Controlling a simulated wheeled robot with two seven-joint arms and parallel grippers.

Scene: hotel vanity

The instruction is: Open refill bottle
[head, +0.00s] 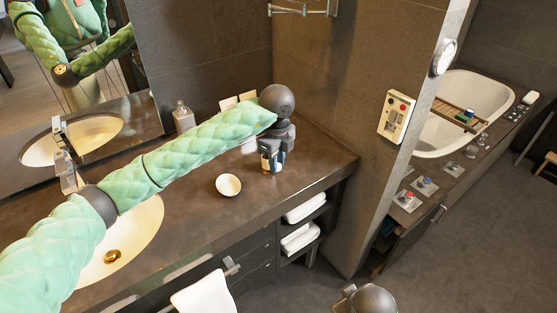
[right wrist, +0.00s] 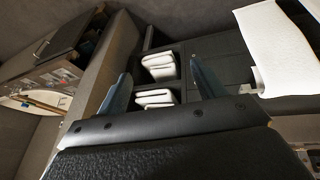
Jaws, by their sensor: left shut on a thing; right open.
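My left gripper (head: 273,148) reaches over the right part of the counter, pointing down, and is shut on a small bottle (head: 271,162), seemingly the refill bottle. The bottle looks upright, with a pale and dark body; the gripper hides its top, so I cannot tell its cap's state. Whether its base touches the counter is unclear. My right gripper (right wrist: 161,72) is open and empty in the right wrist view, in front of the vanity's shelves. Its wrist shows at the bottom of the head view, away from the bottle.
A small white bowl (head: 228,186) sits left of the bottle. A soap dispenser (head: 183,116) stands at the back by the mirror. The basin (head: 135,240) lies under my left arm. Folded towels (head: 300,238) fill the shelves below. A wall (head: 345,150) bounds the counter's right side.

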